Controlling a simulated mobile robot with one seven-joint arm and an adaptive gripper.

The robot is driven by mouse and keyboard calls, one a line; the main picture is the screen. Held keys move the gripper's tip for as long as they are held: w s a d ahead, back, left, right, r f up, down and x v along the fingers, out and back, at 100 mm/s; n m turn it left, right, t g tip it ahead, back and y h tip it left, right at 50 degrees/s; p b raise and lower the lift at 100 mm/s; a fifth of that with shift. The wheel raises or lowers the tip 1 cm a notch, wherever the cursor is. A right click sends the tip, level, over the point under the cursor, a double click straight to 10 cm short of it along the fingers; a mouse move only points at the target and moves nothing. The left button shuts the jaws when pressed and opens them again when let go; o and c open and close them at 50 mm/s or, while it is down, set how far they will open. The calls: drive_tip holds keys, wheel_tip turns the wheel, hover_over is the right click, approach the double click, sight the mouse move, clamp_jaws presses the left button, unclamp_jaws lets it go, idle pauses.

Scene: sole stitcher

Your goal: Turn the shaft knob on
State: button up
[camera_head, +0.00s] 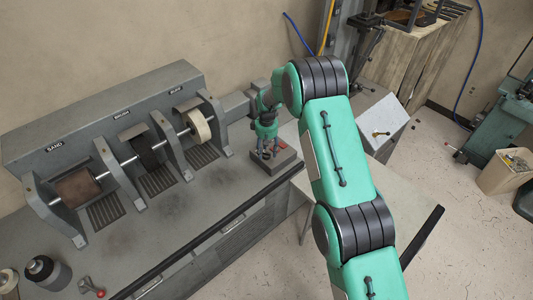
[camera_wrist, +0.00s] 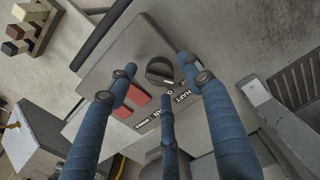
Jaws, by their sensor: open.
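The shaft knob (camera_wrist: 160,72) is a round dark dial with a raised grip bar, on a grey panel (camera_wrist: 122,58) whose lettering is partly hidden. In the wrist view my gripper (camera_wrist: 156,64) has its blue fingers spread, with the left and right fingertips on either side of the knob and the third finger below it. The gap between the fingers looks empty; I cannot tell if any finger touches the knob. In the head view my gripper (camera_head: 268,148) points down over the grey control box (camera_head: 285,165), and the knob is hidden there.
Red buttons (camera_wrist: 138,98) sit beside the knob. The sole stitcher's long grey housing (camera_head: 110,110) with a shaft and wheels (camera_head: 198,125) stands to the left of my gripper. A white slanted box (camera_head: 385,120) is to the right.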

drive_tip(key=shift+f, duration=0.7)
drive_tip(key=c, duration=1.1)
